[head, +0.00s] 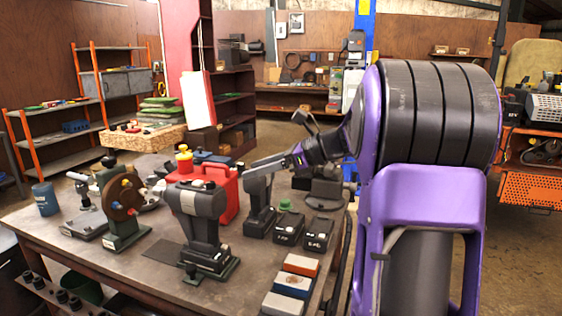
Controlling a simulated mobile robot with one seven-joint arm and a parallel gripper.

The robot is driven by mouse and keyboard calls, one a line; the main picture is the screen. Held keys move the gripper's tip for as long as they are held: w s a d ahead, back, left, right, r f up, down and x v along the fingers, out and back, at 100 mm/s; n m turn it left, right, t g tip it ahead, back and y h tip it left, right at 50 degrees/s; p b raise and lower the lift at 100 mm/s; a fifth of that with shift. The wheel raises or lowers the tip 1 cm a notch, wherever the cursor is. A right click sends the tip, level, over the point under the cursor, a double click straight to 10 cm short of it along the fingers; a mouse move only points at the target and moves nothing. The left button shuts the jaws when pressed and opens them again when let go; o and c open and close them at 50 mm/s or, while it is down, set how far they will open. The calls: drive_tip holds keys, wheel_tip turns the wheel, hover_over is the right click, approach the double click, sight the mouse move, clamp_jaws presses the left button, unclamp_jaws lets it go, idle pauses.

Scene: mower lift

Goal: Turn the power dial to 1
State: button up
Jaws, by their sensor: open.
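I cannot make out the power dial or its numbers in the head view; it may be too small or hidden. My purple and black arm reaches in from the right over the workbench (108,262). My gripper (288,163) is open at the arm's left end, close to the head of a dark grey upright device (260,196). The fingertips are hard to tell apart from that device, and I cannot tell whether they touch it. A grey-headed machine on a dark green base (197,218) stands at the bench's front middle.
A red fuel can (225,188) stands behind the grey-headed machine. A brown-wheeled grinder (124,200) and a blue cup (45,199) stand to the left. Black boxes (318,233) and several coloured blocks (292,284) lie near the bench's right edge. Bare bench shows at front left.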

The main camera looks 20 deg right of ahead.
drive_tip(key=v, duration=0.6)
drive_tip(key=shift+r, duration=0.1)
